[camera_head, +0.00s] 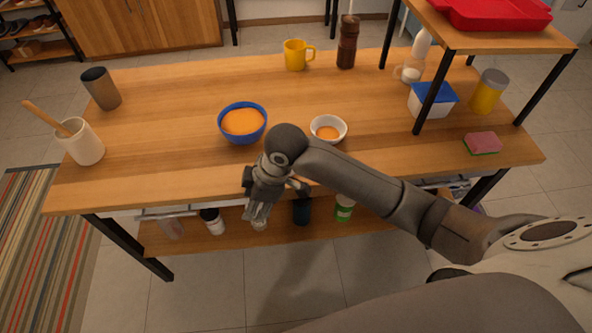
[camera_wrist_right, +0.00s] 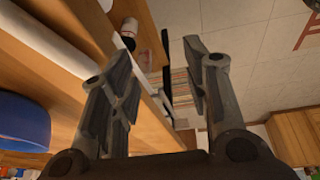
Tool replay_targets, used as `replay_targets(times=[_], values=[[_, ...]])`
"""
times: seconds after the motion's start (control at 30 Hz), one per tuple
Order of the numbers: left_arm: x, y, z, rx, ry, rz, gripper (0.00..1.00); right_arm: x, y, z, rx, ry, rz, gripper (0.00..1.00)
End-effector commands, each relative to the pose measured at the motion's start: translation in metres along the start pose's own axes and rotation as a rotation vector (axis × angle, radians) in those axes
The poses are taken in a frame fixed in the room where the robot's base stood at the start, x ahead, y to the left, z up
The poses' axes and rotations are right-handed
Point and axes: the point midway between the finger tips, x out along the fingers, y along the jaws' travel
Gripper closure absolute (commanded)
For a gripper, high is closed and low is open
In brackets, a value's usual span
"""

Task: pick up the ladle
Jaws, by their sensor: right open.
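A long wooden handle (camera_head: 47,118) leans out of a white crock (camera_head: 85,149) at the left end of the table in the head view. Its lower end is hidden inside, so I cannot tell whether it is the ladle; no ladle bowl shows. My right gripper (camera_head: 257,212) points down at the table's front edge, right of the crock and well apart from it. In the wrist view the right gripper (camera_wrist_right: 155,55) has its fingers spread, with nothing held between them. My left gripper is not in view.
A blue bowl (camera_head: 242,124) of orange food and a small white bowl (camera_head: 328,129) stand near my right arm. A dark tumbler (camera_head: 101,88) stands behind the crock. The lower shelf (camera_head: 280,238) holds several jars. The table between crock and blue bowl is clear.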

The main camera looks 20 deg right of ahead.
Motion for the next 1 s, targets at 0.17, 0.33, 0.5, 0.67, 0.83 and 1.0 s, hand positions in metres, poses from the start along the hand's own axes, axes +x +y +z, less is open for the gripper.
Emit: replay_targets(times=[0.17,0.33,0.5,0.67,0.83,1.0], values=[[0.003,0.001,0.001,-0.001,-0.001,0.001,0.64,-0.024,0.025,0.0,-0.13,-0.074,-0.008,0.57],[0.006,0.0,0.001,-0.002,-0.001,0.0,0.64,-0.056,0.051,0.009,-0.239,-0.167,-0.025,0.57],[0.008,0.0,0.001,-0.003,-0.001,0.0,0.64,-0.092,0.075,0.022,-0.311,-0.257,-0.048,0.57],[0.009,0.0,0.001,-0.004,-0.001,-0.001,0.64,-0.114,0.086,0.031,-0.338,-0.303,-0.065,0.57],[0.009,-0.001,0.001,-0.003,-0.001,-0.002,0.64,-0.11,0.088,0.037,-0.344,-0.317,-0.075,0.57],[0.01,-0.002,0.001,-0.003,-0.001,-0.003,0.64,-0.084,0.087,0.045,-0.344,-0.316,-0.075,0.57]])
